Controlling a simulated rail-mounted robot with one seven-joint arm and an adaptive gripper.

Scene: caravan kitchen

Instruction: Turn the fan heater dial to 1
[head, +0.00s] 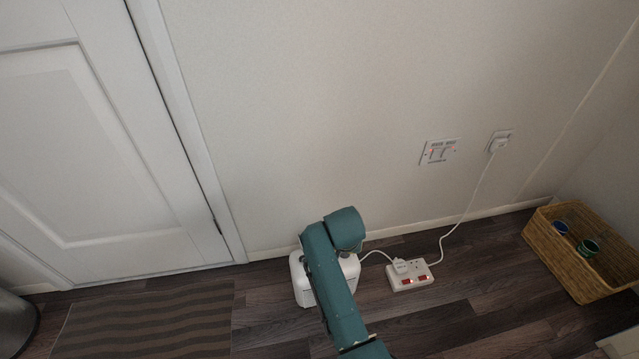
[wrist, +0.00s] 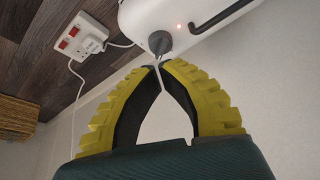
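The fan heater (head: 300,284) is a white box on the floor against the wall, partly hidden behind my arm in the head view. In the wrist view the white heater (wrist: 205,38) fills the top, with a lit red lamp and a black handle. Its grey dial (wrist: 159,42) stands out from the white face. My gripper (wrist: 158,66) has its yellow-backed fingers drawn together, with the tips at the dial's narrow grip, which appears pinched between them. The dial's markings cannot be read. The fingers are hidden in the head view.
A white power strip (head: 411,275) with lit red switches lies right of the heater, its cables running to the heater and the wall socket (head: 501,140). A wicker basket (head: 566,262) stands at the right. A striped mat (head: 146,322) lies before the door (head: 97,150).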

